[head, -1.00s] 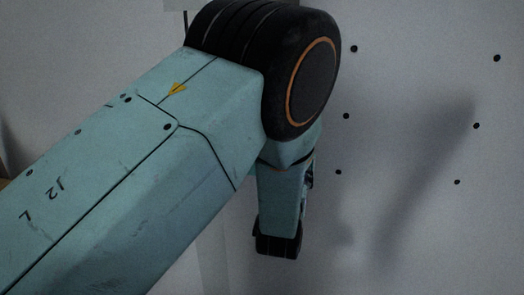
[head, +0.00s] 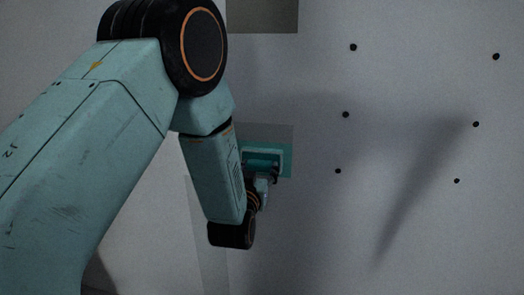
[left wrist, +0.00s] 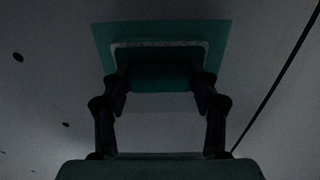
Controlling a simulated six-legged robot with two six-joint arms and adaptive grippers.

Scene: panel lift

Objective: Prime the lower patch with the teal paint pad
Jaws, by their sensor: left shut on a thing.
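The teal paint pad (head: 286,160) is at the pale wall in the head view, and it also shows in the left wrist view (left wrist: 220,45). My left gripper (head: 263,177) is shut on the pad's handle. In the left wrist view its two fingers (left wrist: 160,78) reach the two ends of the handle. The lower patch (head: 268,131) is a grey rectangle on the wall. Its top strip shows just above the pad; the pad seems to cover the part below. I cannot tell whether the pad touches the wall. My right gripper is not in view.
Another grey-brown patch (head: 262,14) is higher on the wall, cut by the picture's top edge. Several black dots (head: 346,114) mark the wall to the right. A dark seam (left wrist: 275,85) runs down the wall in the left wrist view. The wall right of the pad is clear.

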